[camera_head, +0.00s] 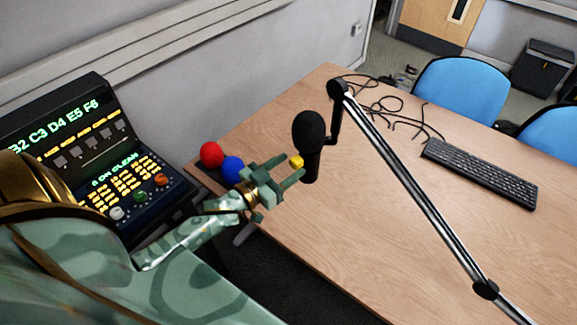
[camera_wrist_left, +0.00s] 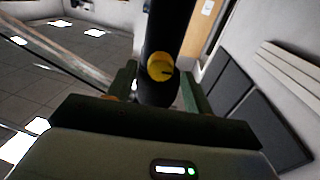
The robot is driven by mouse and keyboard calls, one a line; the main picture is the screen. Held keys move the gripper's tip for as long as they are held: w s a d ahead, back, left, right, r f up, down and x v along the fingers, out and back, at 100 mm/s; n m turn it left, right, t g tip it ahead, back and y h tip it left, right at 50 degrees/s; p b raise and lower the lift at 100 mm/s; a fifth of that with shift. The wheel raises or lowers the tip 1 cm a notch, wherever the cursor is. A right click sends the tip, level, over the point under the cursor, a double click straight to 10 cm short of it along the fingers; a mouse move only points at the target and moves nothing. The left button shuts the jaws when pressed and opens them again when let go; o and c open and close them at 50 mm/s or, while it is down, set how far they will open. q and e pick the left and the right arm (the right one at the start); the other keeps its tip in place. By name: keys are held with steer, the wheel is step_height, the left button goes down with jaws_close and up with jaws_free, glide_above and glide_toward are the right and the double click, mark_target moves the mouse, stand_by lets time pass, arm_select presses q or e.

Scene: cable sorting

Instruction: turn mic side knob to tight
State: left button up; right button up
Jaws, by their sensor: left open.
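The black microphone (camera_head: 309,131) with a round foam head hangs upright from a jointed boom arm (camera_head: 410,190) over the wooden table. A yellow side knob (camera_head: 296,161) sits on the left of its body. My left gripper (camera_head: 291,169) is open, with its fingers pointing at the microphone and the knob between or just ahead of them. In the left wrist view the yellow knob (camera_wrist_left: 160,67) faces me, with a dark mark on it, in front of the black microphone body (camera_wrist_left: 160,25). The fingers stand either side, apart from it. My right gripper is not in view.
A red ball (camera_head: 211,154) and a blue ball (camera_head: 232,169) are at the table's left edge, beside my left wrist. A control panel (camera_head: 90,150) stands at left. A keyboard (camera_head: 480,173), loose cables (camera_head: 385,105) and blue chairs (camera_head: 462,92) are to the right.

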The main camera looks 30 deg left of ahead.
arm_select(q)
steer(key=shift+w, duration=0.3)
steer(key=shift+w+d, duration=0.1)
steer(key=c, duration=1)
